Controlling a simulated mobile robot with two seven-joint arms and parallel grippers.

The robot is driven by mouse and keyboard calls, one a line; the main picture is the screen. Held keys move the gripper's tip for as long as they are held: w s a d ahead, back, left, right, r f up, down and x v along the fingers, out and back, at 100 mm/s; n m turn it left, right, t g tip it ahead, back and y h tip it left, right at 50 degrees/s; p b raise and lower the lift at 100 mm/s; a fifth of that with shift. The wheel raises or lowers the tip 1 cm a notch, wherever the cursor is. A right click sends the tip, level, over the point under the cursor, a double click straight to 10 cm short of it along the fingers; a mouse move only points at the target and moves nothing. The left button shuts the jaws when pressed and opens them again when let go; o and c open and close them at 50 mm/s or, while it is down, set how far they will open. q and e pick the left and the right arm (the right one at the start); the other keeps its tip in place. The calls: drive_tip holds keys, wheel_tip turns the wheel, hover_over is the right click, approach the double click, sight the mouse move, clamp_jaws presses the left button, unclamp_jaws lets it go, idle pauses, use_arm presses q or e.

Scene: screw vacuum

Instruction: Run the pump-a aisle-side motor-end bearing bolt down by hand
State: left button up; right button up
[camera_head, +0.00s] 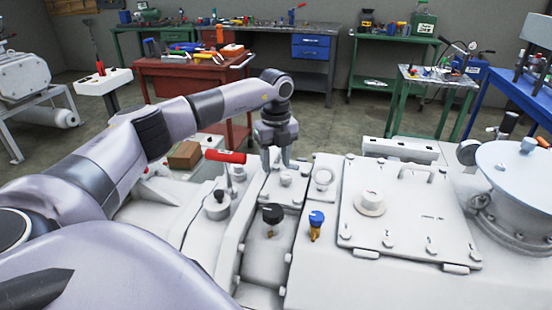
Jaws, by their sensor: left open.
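My left gripper (275,168) points down over the white pump assembly and is open. Its fingers are at the far part of a narrow white bearing housing (270,192). A small light bolt-like head (286,179) shows on this housing just below and right of the fingers. I cannot tell whether the fingers touch it or straddle another bolt behind it. My right gripper is not in view.
A bolted cover plate (410,215) with a handle lies to the right. A red workbench (185,66) stands behind.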

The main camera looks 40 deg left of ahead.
use_arm(q)
clamp_jaws()
